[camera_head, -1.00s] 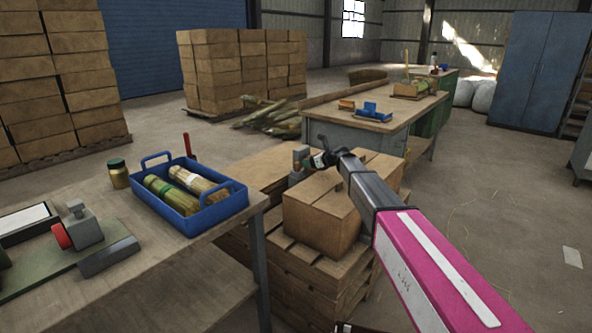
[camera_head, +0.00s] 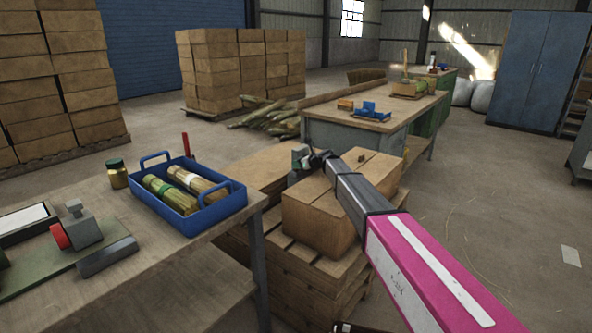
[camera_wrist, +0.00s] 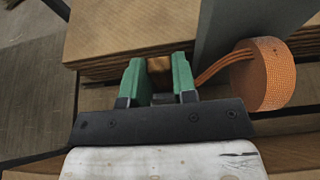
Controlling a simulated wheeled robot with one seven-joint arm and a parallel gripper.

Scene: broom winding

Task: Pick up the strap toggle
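My gripper shows in the wrist view (camera_wrist: 159,74), its two green fingers apart. It also shows in the head view (camera_head: 303,158), small, beside the far left of the cardboard box. An orange woven strap roll (camera_wrist: 263,75) lies to the right of the fingers. Its strap tail (camera_wrist: 212,69) runs left and passes behind the right finger. A small brown patch shows between the fingertips; I cannot tell whether it is the strap toggle or part of what lies behind. No toggle can be made out clearly in either view.
A cardboard box (camera_head: 312,216) stands on a wooden pallet stack (camera_head: 318,283) under my arm. A workbench (camera_head: 140,235) at left bears a blue tray (camera_head: 222,208) with straw bundles. Another bench (camera_head: 395,127) stands behind the box. The floor at right is mostly clear.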

